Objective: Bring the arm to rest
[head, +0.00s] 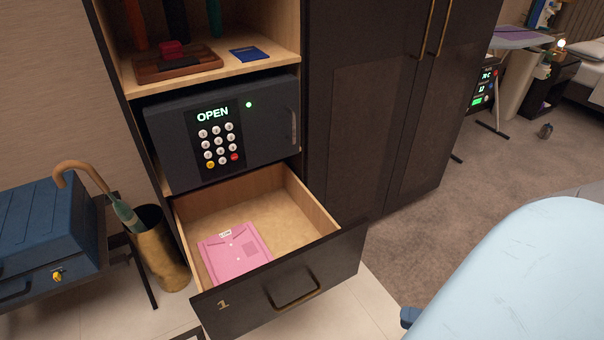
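My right arm shows as a large pale blue shape at the lower right of the head view. A small dark blue part at its left edge seems to belong to my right gripper (410,317); the fingers are hidden, so I cannot tell whether it is open or shut. It is apart from the open drawer (325,258), to the right of its front. My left gripper is not in view.
A blue case (45,230) and an umbrella in a brass stand (162,250) are left.

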